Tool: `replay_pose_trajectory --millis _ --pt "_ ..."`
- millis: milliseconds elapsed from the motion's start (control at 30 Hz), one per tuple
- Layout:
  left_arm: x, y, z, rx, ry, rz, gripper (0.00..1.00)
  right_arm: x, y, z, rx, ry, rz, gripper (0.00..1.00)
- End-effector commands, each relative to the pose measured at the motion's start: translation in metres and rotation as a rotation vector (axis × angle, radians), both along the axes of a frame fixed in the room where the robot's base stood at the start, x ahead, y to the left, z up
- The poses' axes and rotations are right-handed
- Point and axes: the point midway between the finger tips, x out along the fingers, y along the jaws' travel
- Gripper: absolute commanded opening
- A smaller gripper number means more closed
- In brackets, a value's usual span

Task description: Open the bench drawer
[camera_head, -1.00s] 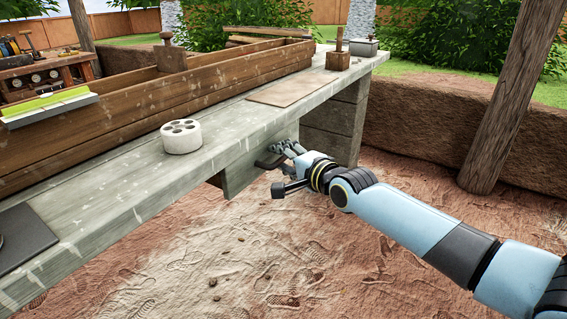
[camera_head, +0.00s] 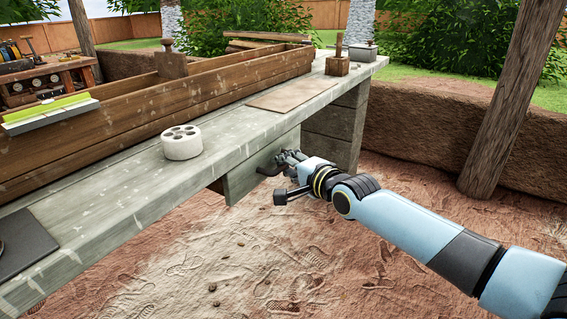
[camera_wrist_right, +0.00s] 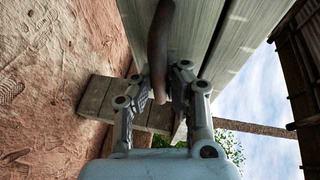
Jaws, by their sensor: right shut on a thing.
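The bench drawer (camera_head: 240,184) is a grey wooden front under the edge of the grey bench top. I see no clear gap between its front and the bench. Its dark, bar-like handle (camera_head: 267,170) sticks out from the front. My right gripper (camera_head: 284,161) is at the handle, shut on it. In the right wrist view the handle (camera_wrist_right: 160,40) runs down between the two fingers of my right gripper (camera_wrist_right: 157,88), and its lower end shows between them. The drawer front (camera_wrist_right: 190,30) is behind it. My left gripper is not in view.
On the bench top (camera_head: 225,135) stand a white pot with holes (camera_head: 182,143), a flat board (camera_head: 290,94) and a long wooden trough (camera_head: 140,105). A wooden post (camera_head: 510,95) rises at the right. The footprinted ground (camera_head: 250,260) before the drawer is clear.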

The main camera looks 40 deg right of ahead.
Motion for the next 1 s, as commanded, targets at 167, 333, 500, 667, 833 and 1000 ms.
replay_pose_trajectory --millis 167,333,500,667,833,1000 --pt "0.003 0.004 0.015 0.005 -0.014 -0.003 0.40 -0.028 -0.011 0.000 0.002 0.010 0.000 0.00" --pt "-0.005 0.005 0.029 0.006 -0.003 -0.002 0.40 -0.069 -0.028 0.000 0.001 0.013 0.000 0.00" --pt "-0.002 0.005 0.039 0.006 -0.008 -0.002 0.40 -0.111 -0.045 -0.002 0.002 0.014 -0.001 0.00" --pt "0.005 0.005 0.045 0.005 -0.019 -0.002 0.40 -0.141 -0.058 -0.003 0.003 0.014 -0.002 0.00" --pt "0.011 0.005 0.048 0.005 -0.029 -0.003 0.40 -0.161 -0.066 -0.003 0.004 0.012 -0.002 0.00" --pt "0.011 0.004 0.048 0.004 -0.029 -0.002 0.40 -0.168 -0.069 -0.004 0.005 0.011 -0.002 0.00"
